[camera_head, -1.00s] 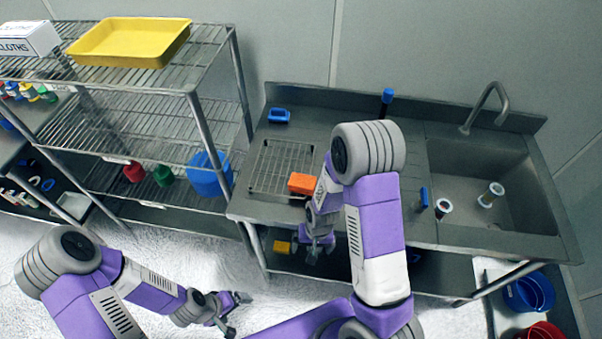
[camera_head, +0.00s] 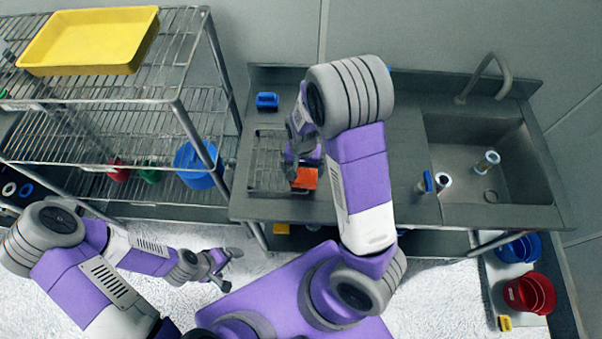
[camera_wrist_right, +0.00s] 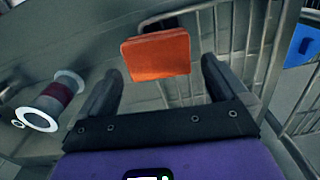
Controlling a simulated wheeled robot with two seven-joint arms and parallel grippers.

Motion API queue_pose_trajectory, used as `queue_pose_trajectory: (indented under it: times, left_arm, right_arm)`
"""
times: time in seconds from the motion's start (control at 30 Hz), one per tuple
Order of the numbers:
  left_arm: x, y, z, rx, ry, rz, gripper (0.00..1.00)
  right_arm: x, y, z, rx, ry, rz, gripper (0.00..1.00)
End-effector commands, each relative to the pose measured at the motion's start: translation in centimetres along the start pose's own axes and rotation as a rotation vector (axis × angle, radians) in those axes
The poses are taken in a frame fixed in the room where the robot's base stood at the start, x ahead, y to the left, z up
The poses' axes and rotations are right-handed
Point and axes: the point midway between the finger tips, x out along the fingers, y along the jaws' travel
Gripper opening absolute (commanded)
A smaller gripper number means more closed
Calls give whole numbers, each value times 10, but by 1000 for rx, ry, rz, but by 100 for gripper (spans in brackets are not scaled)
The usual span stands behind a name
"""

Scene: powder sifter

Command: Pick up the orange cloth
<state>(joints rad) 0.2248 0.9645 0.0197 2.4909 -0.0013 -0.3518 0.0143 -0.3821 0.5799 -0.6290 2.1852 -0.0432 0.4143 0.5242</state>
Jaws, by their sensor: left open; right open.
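The orange cloth (camera_head: 305,178) is a small folded block on the right part of the wire rack (camera_head: 262,160) on the steel counter. In the right wrist view the cloth (camera_wrist_right: 157,55) lies ahead of and between the two dark fingers of my right gripper (camera_wrist_right: 160,85). My right gripper (camera_head: 292,172) is open and empty, just above and beside the cloth; the arm hides part of this area in the head view. Contact cannot be told. My left gripper (camera_head: 222,268) is open and empty, low over the white floor, away from the counter.
A blue brush-like item (camera_head: 267,100) lies behind the rack. The sink (camera_head: 480,150) with several metal parts is at right. Wire shelving (camera_head: 120,120) with a yellow tray (camera_head: 90,42) stands at left. Blue (camera_head: 517,248) and red (camera_head: 530,293) buckets are at lower right.

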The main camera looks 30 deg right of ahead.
Motion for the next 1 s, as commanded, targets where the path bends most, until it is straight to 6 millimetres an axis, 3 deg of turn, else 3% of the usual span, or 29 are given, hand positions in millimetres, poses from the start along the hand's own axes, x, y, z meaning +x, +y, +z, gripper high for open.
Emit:
queue_pose_trajectory:
  times: [0.3, 0.6, 0.83, 1.0]
  left_arm:
    - [5, -2, 0, 0, 0, 0, 93]
    - [5, -2, 0, 0, 0, 0, 93]
    - [5, -2, 0, 0, 1, 0, 93]
    - [5, -2, 0, 0, 1, 0, 93]
  right_arm:
    - [45, 3, 0, 1, -1, 1, 100]
    - [50, 2, 0, 0, 1, -1, 100]
    - [50, 2, 0, 0, 1, -1, 66]
    - [50, 2, 0, 0, 1, -1, 64]
